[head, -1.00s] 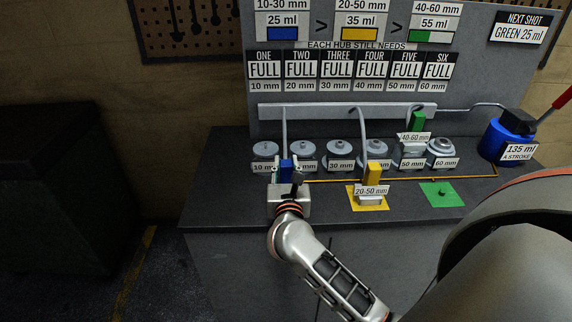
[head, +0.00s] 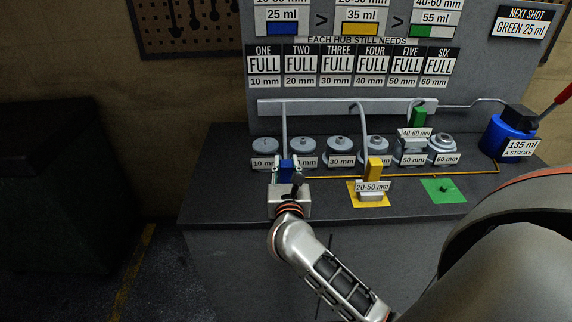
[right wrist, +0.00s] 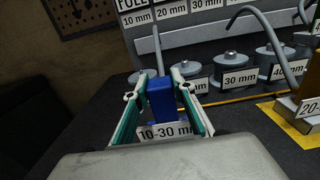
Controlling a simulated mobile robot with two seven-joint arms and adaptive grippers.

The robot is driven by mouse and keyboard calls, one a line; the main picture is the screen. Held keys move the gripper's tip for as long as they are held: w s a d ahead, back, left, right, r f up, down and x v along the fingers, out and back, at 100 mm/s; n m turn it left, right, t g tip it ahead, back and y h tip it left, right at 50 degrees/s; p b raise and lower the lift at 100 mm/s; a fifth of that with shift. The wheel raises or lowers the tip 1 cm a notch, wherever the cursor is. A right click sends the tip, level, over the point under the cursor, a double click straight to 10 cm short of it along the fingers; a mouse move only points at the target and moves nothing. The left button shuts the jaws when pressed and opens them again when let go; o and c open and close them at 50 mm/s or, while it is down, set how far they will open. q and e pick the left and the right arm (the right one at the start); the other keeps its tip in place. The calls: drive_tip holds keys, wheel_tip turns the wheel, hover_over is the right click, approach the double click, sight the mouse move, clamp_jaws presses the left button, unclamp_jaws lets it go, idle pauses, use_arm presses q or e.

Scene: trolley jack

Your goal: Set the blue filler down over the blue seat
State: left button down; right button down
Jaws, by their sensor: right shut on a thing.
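The blue filler (head: 286,174) is between the fingers of my right gripper (head: 286,168), which is shut on it near the left front of the bench. In the right wrist view the blue filler (right wrist: 161,98) looks upright between the green-lined fingers (right wrist: 160,88), with a 10-30 mm label below it. The blue seat does not show in either view; the gripper and filler may cover it. I cannot tell whether the filler touches the bench. My left gripper is not in view.
The yellow filler (head: 375,168) stands on its yellow seat (head: 384,201) to the right. The green filler (head: 417,118) is at the 50 mm hub; the green seat (head: 443,190) is bare. A blue pump (head: 508,136) is at right.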

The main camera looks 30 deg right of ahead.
drive_tip(key=c, duration=1.6)
unclamp_jaws()
drive_tip(key=shift+f, duration=0.1)
drive_tip(key=shift+f, duration=0.15)
drive_tip(key=v, duration=1.2)
